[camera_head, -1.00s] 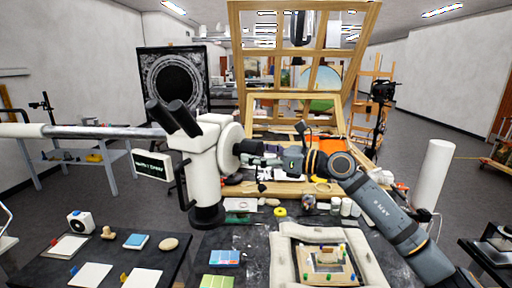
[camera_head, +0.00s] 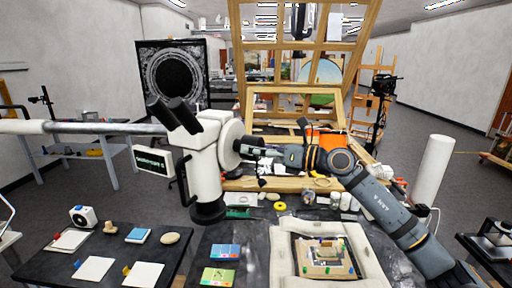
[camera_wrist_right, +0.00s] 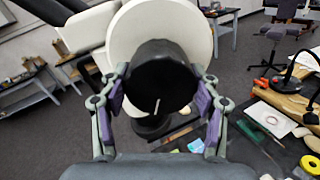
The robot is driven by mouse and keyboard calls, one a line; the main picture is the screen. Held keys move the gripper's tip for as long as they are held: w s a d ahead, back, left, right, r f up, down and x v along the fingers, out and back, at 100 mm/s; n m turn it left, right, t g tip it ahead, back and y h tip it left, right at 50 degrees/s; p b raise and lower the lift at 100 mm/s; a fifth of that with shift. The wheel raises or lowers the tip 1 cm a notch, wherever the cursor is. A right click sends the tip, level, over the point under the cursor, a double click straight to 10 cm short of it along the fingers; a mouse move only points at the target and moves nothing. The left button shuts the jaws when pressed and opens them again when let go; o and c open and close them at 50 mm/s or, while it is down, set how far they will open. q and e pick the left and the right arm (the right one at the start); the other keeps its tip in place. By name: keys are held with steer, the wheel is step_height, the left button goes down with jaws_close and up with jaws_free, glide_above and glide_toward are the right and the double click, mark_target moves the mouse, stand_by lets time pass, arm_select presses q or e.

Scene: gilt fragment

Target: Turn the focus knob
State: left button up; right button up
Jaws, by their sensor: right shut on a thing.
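The white microscope (camera_head: 205,165) stands upright on its dark base, with two black eyepieces tilted up to the left. Its black focus knob (camera_wrist_right: 160,80) sticks out from the round white side housing (camera_head: 231,142). My right gripper (camera_head: 258,148) reaches in from the right and is shut on the knob. In the right wrist view my right gripper (camera_wrist_right: 162,108) has its two purple-padded fingers on either side of the knob, with a pale mark on the knob's face between them. My left gripper is not in view.
A padded tray (camera_head: 284,262) with a gilt frame piece lies on the dark table at front right. Blue and green boxes (camera_head: 225,252) lie left of it. A small screen (camera_head: 152,161) hangs left of the microscope. A wooden frame rack (camera_head: 296,97) stands behind.

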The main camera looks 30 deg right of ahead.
steer(key=o, duration=1.2)
steer(key=shift+c, duration=0.2)
step_height(320, 180, up, 10)
steer(key=shift+r, duration=0.1)
stand_by(1.1)
